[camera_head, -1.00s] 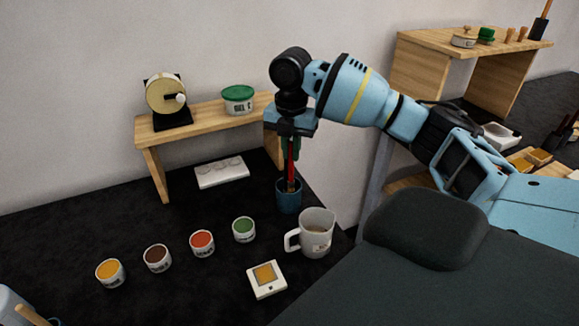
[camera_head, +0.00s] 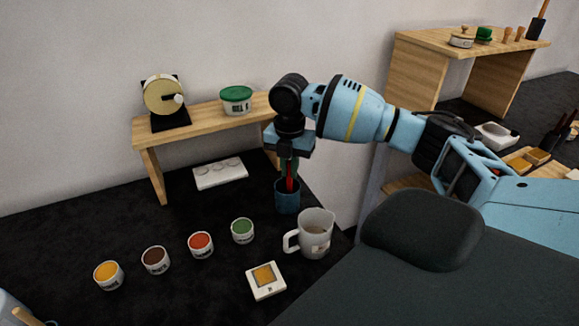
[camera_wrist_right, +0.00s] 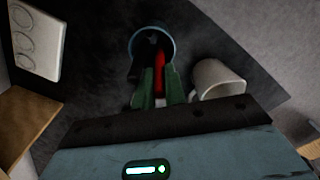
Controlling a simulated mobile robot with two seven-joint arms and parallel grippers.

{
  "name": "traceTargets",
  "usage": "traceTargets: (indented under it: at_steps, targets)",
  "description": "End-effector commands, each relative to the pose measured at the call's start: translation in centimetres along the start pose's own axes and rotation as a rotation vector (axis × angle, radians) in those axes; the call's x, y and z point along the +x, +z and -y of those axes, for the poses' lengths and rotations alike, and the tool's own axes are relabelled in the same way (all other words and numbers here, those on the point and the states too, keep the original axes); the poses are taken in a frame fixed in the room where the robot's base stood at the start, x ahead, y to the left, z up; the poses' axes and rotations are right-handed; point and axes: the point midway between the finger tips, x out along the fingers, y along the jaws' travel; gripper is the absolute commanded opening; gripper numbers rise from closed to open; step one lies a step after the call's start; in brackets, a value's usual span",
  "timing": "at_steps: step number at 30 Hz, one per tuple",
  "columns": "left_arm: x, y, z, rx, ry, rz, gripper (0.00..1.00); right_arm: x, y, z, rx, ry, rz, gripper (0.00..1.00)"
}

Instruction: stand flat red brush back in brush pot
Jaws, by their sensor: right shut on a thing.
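The brush pot (camera_head: 288,198) is a dark blue cup standing on the black worktop, left of and behind the white jug. My right gripper (camera_head: 289,168) points down just above the pot and is shut on the flat red brush (camera_head: 289,184). The brush is upright, with its lower part inside the pot. In the right wrist view, the red brush (camera_wrist_right: 159,75) lies between the green fingers (camera_wrist_right: 159,92), with the pot's rim (camera_wrist_right: 171,36) around its end. A dark thing also shows inside the pot. The brush's lower end is hidden. My left gripper is not in view.
A white jug (camera_head: 316,236) stands close to the pot. Several paint tubs, one of them green (camera_head: 242,231), stand in a row at left. A wooden riser (camera_head: 204,118) stands behind, with a white palette (camera_head: 220,174) in front. A small white-framed tile (camera_head: 266,280) lies nearer.

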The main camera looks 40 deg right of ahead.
Motion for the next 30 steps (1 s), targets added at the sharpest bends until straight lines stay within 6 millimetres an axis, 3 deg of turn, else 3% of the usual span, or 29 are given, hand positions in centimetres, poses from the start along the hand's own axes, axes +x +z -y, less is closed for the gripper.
traceTargets:
  at_steps: [1, 2, 6, 19, 30]
  targets:
    - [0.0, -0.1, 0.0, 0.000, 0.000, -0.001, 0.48, 0.2, 0.0, 0.0, 0.000, -0.001, -0.001, 0.00]
    - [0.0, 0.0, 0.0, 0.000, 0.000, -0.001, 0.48, 0.2, 0.0, 0.0, 0.000, 0.000, 0.000, 0.14]
    - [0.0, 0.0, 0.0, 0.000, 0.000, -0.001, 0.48, 0.2, 0.0, 0.0, 0.000, 0.000, 0.000, 0.33]
    - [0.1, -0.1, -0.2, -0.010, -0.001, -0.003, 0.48, -0.8, 0.0, -0.1, -0.001, 0.002, 0.000, 0.34]
    - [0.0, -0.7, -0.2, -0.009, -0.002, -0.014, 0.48, -7.8, 0.0, -0.1, 0.000, 0.004, 0.000, 0.34]
